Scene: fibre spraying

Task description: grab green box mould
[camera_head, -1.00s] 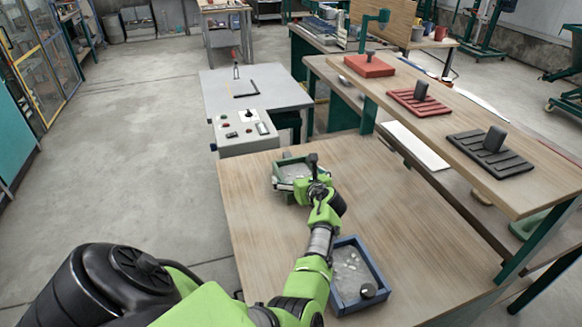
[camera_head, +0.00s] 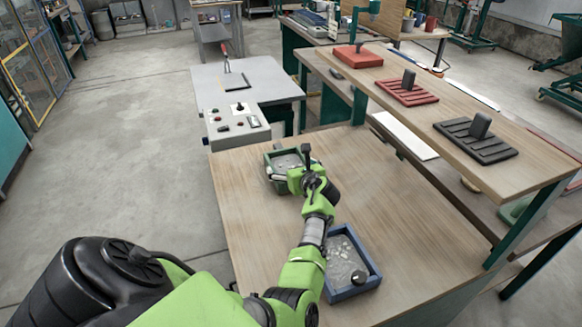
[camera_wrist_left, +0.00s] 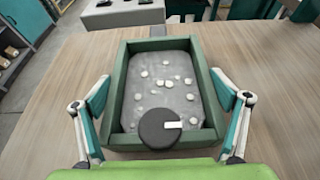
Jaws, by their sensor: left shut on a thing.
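The green box mould (camera_head: 271,178) sits on the wooden table near its far left part, partly hidden behind my left gripper. In the left wrist view the green box mould (camera_wrist_left: 122,95) fills the middle; it holds grey material with several pale lumps and has a dark round knob at its near end. My left gripper (camera_wrist_left: 160,84) has one finger on each side of it and is shut on its side walls. In the head view my left gripper (camera_head: 287,176) reaches the box from the near side. My right gripper is not in view.
A blue box (camera_head: 350,293) with similar grey fill stands on the table (camera_head: 255,215), right of my left forearm. A control panel (camera_head: 236,121) and grey bench (camera_head: 205,85) lie beyond. A raised shelf (camera_head: 440,105) with red and black pieces runs along the right.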

